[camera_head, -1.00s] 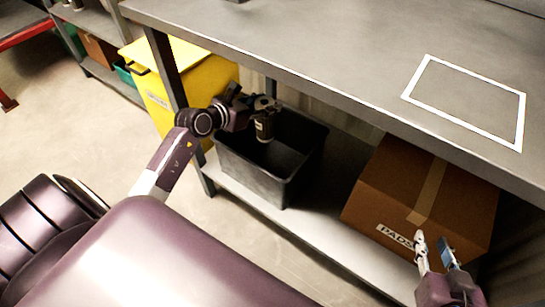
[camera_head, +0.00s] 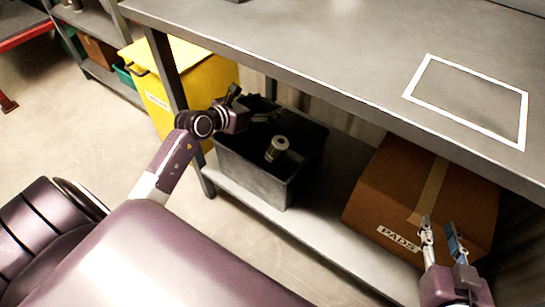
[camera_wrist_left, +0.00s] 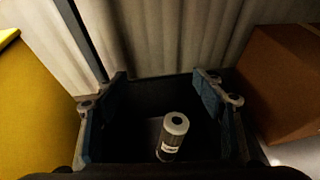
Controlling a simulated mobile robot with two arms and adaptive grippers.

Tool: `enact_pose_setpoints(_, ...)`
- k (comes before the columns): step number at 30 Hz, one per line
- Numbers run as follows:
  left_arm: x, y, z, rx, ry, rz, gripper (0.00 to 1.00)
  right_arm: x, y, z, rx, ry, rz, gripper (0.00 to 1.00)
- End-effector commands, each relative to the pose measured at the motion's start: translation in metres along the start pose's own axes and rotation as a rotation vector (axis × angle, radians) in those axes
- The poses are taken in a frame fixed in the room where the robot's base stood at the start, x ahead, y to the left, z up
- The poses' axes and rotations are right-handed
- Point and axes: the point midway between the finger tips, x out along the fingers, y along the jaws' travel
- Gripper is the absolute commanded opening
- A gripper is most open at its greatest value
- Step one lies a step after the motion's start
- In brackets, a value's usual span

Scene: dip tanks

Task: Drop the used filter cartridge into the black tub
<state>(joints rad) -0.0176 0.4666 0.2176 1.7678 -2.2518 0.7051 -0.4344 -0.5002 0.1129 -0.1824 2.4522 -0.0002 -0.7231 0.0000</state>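The used filter cartridge (camera_head: 275,148) is a grey cylinder with a ringed end, tilted inside the black tub (camera_head: 262,185). The tub stands on the lower shelf under the bench. In the left wrist view the cartridge (camera_wrist_left: 172,137) is below and between the spread fingers, apart from both, with the tub (camera_wrist_left: 150,88) around it. My left gripper (camera_head: 268,112) is open and empty above the tub's back left part; its spread fingers (camera_wrist_left: 160,95) show in the left wrist view. My right gripper (camera_head: 439,228) is in front of the cardboard box, its two fingers apart with nothing between them.
A cardboard box (camera_head: 450,195) marked PADS stands right of the tub on the lower shelf (camera_head: 325,235). A yellow bin (camera_head: 205,80) stands to the left. The bench top (camera_head: 330,50) overhangs the tub and bears a white rectangle outline (camera_head: 460,118).

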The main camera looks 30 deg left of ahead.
Motion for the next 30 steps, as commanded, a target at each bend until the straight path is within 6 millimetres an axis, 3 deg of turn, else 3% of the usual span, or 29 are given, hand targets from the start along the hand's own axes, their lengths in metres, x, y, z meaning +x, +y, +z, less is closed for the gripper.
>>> enact_pose_setpoints(6, -0.001, 0.0, -0.003, 0.0, 0.005, -0.001, 0.63, 0.0, 0.0, 0.0, 0.0, -0.001, 0.0, 0.27)
enact_pose_setpoints(10, -0.012, 0.0, -0.003, 0.0, 0.005, 0.0, 0.63, 0.0, 0.0, 0.0, 0.0, -0.001, 0.0, 0.27)
enact_pose_setpoints(21, -0.083, 0.0, -0.002, 0.001, 0.004, 0.0, 0.63, 0.0, 0.0, 0.0, 0.0, -0.001, 0.0, 0.27)
enact_pose_setpoints(30, -0.117, 0.0, -0.001, 0.0, 0.001, 0.0, 0.63, 0.0, 0.0, 0.0, 0.0, -0.001, 0.0, 0.27)
